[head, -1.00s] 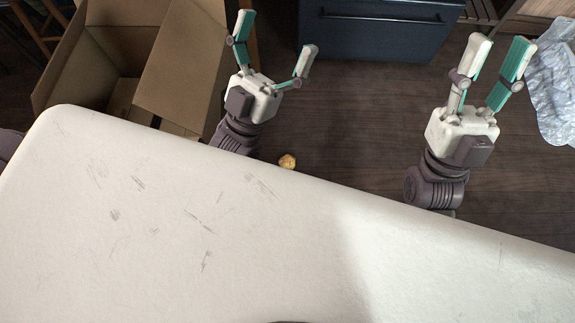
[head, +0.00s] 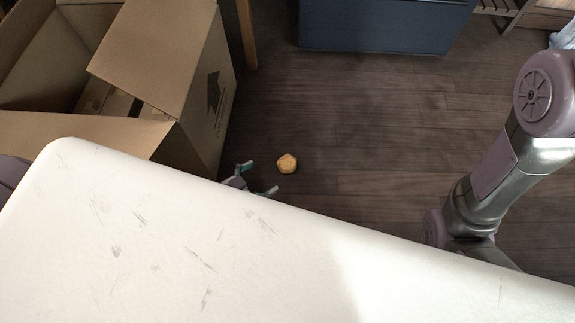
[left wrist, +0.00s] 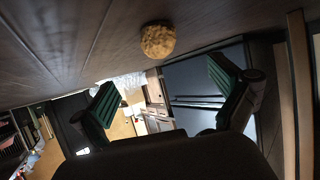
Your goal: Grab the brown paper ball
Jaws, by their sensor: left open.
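The brown paper ball (head: 287,163) is a small, crumpled, yellowish-brown lump on the dark wooden floor in the head view. It also shows at the upper middle of the left wrist view (left wrist: 158,41), beyond the fingertips and between their lines. My left gripper (head: 260,178) is open and empty, just left of the ball and apart from it. Only its fingers show in the head view; the rest is hidden behind the pale foreground. Both green-padded fingers are spread in the left wrist view (left wrist: 160,80). My right arm shows at the right, but its gripper is out of sight.
An open cardboard box (head: 200,110) stands to the left of the ball, with its flaps spread. A dark blue cabinet (head: 385,28) stands at the back. A wooden leg (head: 246,35) is beside the box. The floor right of the ball is clear.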

